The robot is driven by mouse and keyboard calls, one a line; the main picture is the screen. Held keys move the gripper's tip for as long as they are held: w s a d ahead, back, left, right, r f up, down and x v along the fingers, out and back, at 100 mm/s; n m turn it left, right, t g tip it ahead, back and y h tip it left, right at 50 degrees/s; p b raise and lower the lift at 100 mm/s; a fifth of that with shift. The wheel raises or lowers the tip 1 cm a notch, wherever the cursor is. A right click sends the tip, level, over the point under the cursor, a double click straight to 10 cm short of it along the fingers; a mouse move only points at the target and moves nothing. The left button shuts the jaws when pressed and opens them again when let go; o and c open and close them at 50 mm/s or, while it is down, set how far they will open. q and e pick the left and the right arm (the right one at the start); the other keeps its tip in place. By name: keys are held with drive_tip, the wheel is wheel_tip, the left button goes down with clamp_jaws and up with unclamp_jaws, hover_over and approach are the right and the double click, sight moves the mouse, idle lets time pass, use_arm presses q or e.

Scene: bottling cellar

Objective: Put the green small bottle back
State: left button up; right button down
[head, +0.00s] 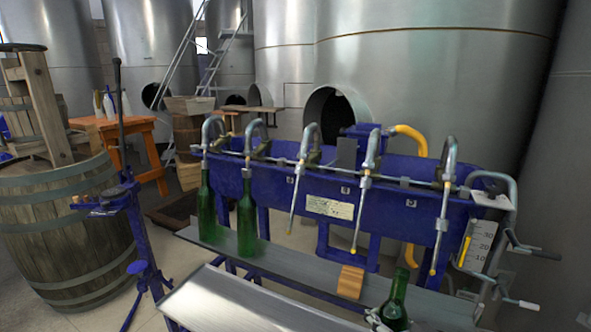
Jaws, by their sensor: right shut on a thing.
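A green bottle (396,300) stands roughly upright at the bottom edge, right of the middle, its lower part cut off by the frame. My right gripper (377,319) shows only as a small grey piece at the bottle's left side, shut on it. Two other green bottles, a left one (207,215) and a right one (247,220), stand on the filler's metal shelf (320,275) under the two leftmost spouts. The other spouts hang free. My left gripper is not in view.
A wooden block (350,282) sits on the shelf left of the held bottle. The blue filler (330,185) has a lever and scale (482,245) at its right. A blue corker stand (140,240) and a barrel (65,230) are at left. A steel tray (240,305) lies in front.

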use_arm(q)
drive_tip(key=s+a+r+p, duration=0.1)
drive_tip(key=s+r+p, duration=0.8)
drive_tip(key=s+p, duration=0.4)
drive_tip(key=p, duration=0.4)
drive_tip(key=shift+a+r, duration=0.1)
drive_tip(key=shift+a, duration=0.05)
